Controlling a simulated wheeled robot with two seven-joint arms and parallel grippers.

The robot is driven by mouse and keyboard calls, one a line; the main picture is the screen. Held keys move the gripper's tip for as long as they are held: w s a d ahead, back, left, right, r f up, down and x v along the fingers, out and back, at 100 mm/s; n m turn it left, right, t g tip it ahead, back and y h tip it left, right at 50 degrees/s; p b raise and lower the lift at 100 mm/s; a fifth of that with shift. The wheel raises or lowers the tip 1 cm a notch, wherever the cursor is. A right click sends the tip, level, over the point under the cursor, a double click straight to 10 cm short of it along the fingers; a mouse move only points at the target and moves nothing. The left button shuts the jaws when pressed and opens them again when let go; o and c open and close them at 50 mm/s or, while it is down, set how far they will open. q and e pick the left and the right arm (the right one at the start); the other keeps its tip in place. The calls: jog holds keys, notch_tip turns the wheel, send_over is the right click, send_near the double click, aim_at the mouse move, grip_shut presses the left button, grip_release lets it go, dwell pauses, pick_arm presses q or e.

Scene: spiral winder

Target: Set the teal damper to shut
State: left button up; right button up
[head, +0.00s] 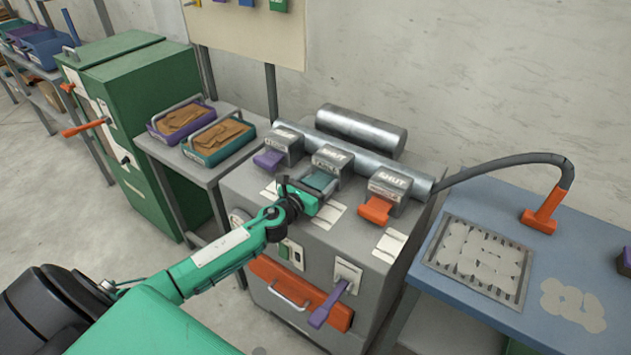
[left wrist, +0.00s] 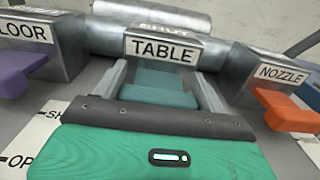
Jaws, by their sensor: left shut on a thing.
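The teal damper (head: 319,181) is a flat slide coming out of the middle grey box on top of the machine. In the left wrist view the teal damper (left wrist: 160,82) sits below a box labelled TABLE (left wrist: 163,49). My left gripper (head: 306,192) reaches in from the left and is shut on the teal damper, with one finger on each side of it. Its green body hides the near part of the slide and most of the plate beneath it. My right gripper is not in view.
A purple damper (head: 268,158) lies left and an orange damper (head: 376,209) right, both close. A metal pipe (head: 350,152) runs behind the boxes. An orange drawer (head: 290,293) and purple lever (head: 328,305) are on the front. A blue table (head: 480,215) stands right.

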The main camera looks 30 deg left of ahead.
pick_arm(q)
jog(key=o, duration=1.1)
jog(key=shift+w+r, duration=0.1)
jog(key=shift+r, duration=0.1)
jog(key=shift+o, duration=1.4)
jog(key=shift+w+f, duration=0.2)
jog(key=shift+s, duration=0.1)
jog(key=shift+s, duration=0.4)
jog(key=s, duration=0.5)
jog(key=shift+s+a+f+b, duration=0.1)
jog(key=shift+a+b, duration=0.15)
jog(key=shift+b, duration=0.15)
jog(key=s, duration=0.3)
jog(key=s+b, duration=0.1)
jog(key=s, duration=0.2)
jog(key=shift+a, duration=0.2)
jog(key=shift+s, duration=0.8)
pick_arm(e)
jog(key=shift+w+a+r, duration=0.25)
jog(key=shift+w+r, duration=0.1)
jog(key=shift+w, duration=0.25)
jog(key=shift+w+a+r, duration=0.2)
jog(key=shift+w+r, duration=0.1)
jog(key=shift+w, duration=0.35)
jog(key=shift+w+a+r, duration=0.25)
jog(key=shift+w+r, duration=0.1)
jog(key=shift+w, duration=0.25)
pick_arm(q)
jog(key=shift+a, duration=0.1)
